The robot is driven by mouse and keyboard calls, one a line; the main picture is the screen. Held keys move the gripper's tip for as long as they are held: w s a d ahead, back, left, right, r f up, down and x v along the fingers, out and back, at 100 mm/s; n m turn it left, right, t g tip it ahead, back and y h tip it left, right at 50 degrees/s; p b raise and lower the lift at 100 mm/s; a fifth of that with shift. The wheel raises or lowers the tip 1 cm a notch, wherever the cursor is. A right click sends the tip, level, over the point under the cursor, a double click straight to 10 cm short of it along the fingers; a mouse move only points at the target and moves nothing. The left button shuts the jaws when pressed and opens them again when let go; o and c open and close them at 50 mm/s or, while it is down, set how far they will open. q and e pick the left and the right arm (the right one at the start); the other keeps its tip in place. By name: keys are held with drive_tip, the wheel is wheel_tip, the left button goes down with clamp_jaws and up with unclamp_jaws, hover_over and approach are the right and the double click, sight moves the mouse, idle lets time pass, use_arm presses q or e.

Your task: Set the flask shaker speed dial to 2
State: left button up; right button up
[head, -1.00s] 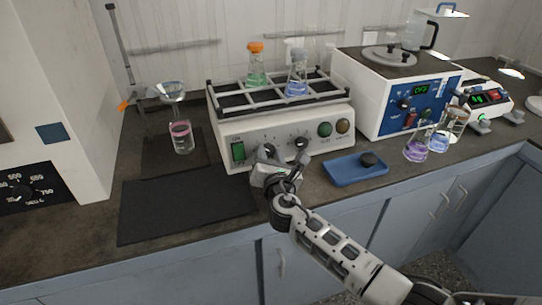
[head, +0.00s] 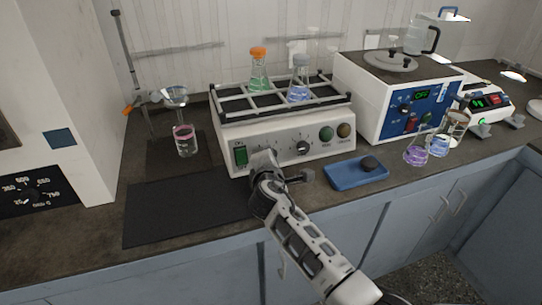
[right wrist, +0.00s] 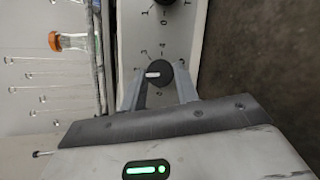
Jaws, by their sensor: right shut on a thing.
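The flask shaker (head: 223,138) is a white box on the counter, with a flask rack on top and a front panel. My right gripper (head: 262,158) is at the left dial on that panel and hides it in the head view. In the right wrist view, the black dial (right wrist: 158,73) sits between the gripper's two fingers (right wrist: 162,90), which are shut on it. Its white pointer mark points left in that picture, towards the rack side. Small printed numbers surround the dial; some are hard to read. A second dial (head: 303,147) is to the right, uncovered. My left gripper is out of view.
A green power switch (head: 240,156) is left of the gripper. A blue tray (head: 345,180) with a dark round object is at the right. A dark mat (head: 170,212) lies front left. Flasks (head: 259,75) stand in the rack.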

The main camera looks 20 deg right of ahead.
drive_tip(key=shift+m, duration=0.6)
drive_tip(key=shift+g, duration=0.3)
drive_tip(key=o, duration=1)
